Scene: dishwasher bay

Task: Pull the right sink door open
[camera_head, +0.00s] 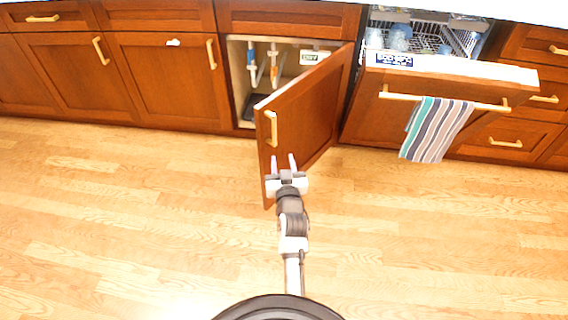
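The right sink door (312,117) is a reddish-brown wooden panel hinged at its right side. It stands swung well out from the cabinet, its free edge towards me. Its brass handle (272,128) is near the top of the free edge. The sink cabinet's inside (285,70) shows behind it, with pipes and a small white label. My gripper (284,162) is in front of the door's lower part, below and to the right of the handle. Its two fingers are apart with nothing seen between them. I cannot tell whether it touches the door.
The dishwasher door (450,85) is partly open at the right, with a striped towel (436,129) on its bar and dishes in the rack (415,37). Closed cabinets (160,82) line the left. The wooden floor (130,220) is clear.

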